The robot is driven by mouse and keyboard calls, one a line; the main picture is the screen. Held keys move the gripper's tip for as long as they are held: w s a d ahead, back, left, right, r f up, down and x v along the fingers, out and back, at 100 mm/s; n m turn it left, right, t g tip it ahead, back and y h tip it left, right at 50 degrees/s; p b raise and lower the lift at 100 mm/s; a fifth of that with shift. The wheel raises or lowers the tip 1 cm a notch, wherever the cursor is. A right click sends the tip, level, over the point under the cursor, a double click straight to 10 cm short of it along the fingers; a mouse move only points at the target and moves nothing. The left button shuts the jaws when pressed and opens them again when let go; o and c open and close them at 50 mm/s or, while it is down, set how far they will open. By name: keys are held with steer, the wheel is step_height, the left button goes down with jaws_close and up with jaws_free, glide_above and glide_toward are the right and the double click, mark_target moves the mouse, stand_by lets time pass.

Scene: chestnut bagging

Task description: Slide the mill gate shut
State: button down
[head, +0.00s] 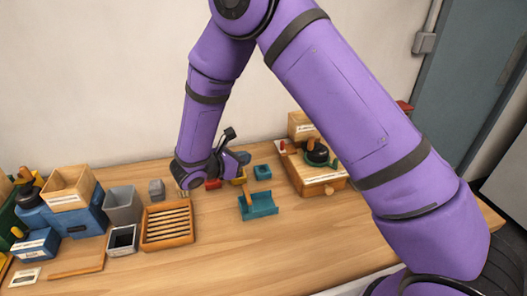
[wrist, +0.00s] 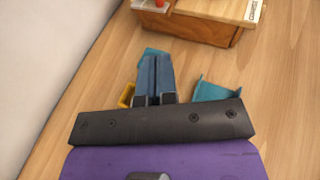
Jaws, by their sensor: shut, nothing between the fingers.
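A wooden box with a black dome and a green ring (head: 318,152) on top stands at the right of the table and looks like the mill. It has a round wooden knob on its front and a small red knob (head: 282,145) at its left end. Its lower edge and the red knob also show at the top of the wrist view (wrist: 195,22). I cannot tell which part is the gate, or whether it is open. My gripper (wrist: 155,62) is shut and empty, pointing towards the box with a clear gap. In the head view its fingertips are hard to make out.
A teal block (head: 262,172), a yellow bin (wrist: 126,95) and a teal tray (head: 259,207) lie near my gripper. A slatted wooden tray (head: 147,240), grey bins and a blue unit (head: 88,215) stand at left. The front middle table is clear.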

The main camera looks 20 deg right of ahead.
mark_target(281, 147)
steer(key=x, duration=0.8)
steer(key=r+x, duration=0.1)
steer(key=x, duration=0.3)
steer(key=shift+w+d+f, duration=0.1)
steer(key=shift+w+d, duration=0.15)
steer(key=shift+d, duration=0.25)
steer(key=shift+w+d, duration=0.2)
steer(key=shift+d, duration=0.2)
steer(key=shift+d, duration=1.65)
steer(key=f+v, duration=0.1)
steer(key=v, duration=1.3)
steer(key=shift+a+f, duration=0.15)
steer(key=shift+a, duration=0.25)
